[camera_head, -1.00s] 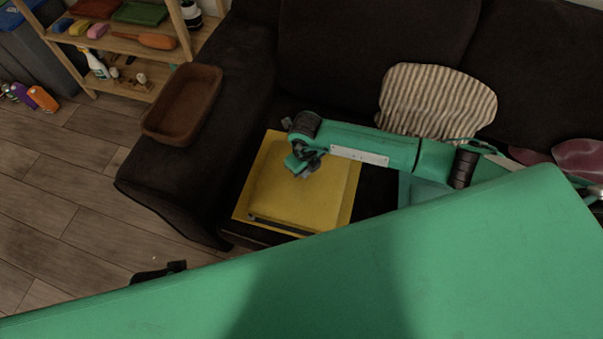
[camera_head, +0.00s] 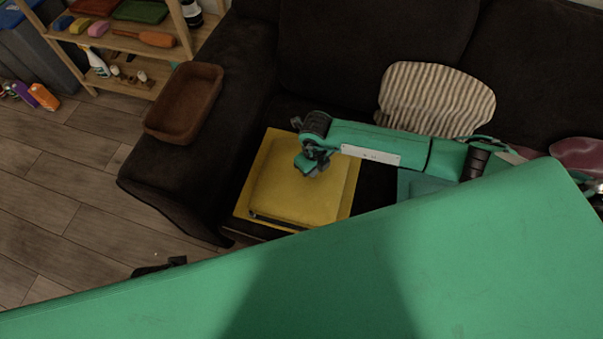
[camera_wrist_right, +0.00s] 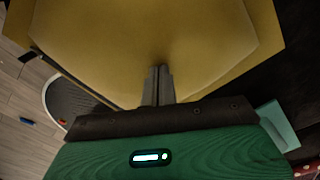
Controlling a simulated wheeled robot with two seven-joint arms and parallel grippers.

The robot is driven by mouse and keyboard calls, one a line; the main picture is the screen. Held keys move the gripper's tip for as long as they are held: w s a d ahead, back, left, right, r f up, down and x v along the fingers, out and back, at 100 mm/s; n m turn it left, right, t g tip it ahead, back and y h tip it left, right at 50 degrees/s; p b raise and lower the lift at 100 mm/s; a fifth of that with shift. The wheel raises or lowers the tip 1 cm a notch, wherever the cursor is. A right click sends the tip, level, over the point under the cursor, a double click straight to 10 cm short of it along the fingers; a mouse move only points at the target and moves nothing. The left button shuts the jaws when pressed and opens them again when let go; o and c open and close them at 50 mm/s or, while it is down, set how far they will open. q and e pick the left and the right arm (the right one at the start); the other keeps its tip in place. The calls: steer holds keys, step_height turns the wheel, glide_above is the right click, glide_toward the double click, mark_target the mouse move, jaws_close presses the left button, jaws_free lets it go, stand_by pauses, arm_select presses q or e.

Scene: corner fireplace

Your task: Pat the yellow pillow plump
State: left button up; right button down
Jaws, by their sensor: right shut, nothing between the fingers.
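The yellow pillow (camera_head: 277,192) lies flat on the dark sofa seat, with a thin yellow border around its raised middle. My right gripper (camera_head: 311,168) is over the pillow's upper right part in the head view. In the right wrist view its two fingers (camera_wrist_right: 160,70) are shut together and empty. Their tips meet the pillow (camera_wrist_right: 120,45) in the picture, with a small shaded dip around them, and appear to touch it. My left gripper cannot be made out in either view.
A striped cushion (camera_head: 436,98) leans on the sofa back (camera_head: 370,40), behind my right arm. A brown tray (camera_head: 184,103) rests on the sofa's armrest (camera_head: 160,165). A wooden shelf (camera_head: 140,47) stands at upper left. My green body hides the foreground.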

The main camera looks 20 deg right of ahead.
steer(key=shift+f+b, duration=0.45)
steer(key=shift+f, duration=0.35)
steer(key=shift+r, duration=0.1)
steer(key=shift+r, duration=0.15)
step_height(320, 180, up, 2)
steer(key=shift+r+p, duration=0.25)
steer(key=shift+p, duration=0.95)
